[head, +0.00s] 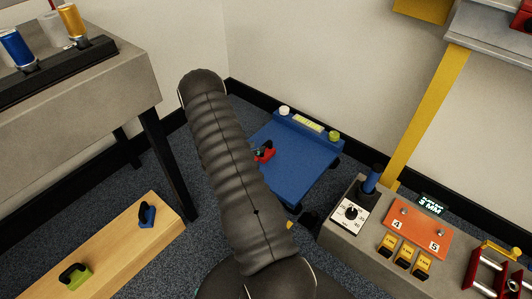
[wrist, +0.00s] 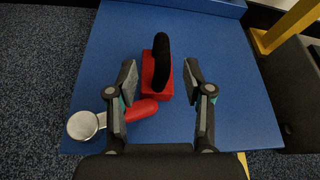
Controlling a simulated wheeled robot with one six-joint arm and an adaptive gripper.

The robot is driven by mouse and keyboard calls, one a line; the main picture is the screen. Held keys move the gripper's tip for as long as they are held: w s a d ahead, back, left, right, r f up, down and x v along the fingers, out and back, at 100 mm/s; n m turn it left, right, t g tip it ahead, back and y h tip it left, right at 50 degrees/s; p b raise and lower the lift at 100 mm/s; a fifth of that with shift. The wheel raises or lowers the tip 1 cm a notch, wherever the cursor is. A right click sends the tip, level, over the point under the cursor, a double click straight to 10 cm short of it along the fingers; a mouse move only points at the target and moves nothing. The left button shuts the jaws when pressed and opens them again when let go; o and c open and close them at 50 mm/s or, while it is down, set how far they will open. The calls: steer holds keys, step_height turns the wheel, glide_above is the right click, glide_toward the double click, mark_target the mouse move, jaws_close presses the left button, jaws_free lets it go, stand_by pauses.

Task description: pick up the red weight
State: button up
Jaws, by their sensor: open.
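The red weight (wrist: 150,86) is a red block with an upright black handle (wrist: 162,62), standing on a blue platform (wrist: 235,85). In the head view the red weight (head: 266,149) shows small beside my arm, partly hidden. My gripper (wrist: 160,79) is open, with one finger left and one finger right of the weight and its handle. Neither finger is clearly touching it; how low the fingers are relative to the handle is hard to tell. In the head view my arm hides most of the gripper.
A red-handled piece with a silver round end (wrist: 84,125) lies close by, partly behind my left finger. A grey control console (head: 345,246) stands right. A wooden bench (head: 120,248) with blue and green handled weights is left, below a grey table (head: 90,90).

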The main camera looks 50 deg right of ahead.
mark_target(266, 143)
steer(key=shift+x, duration=3.45)
steer(key=shift+s+a+f, duration=0.1)
steer(key=shift+s, duration=0.05)
jaws_close()
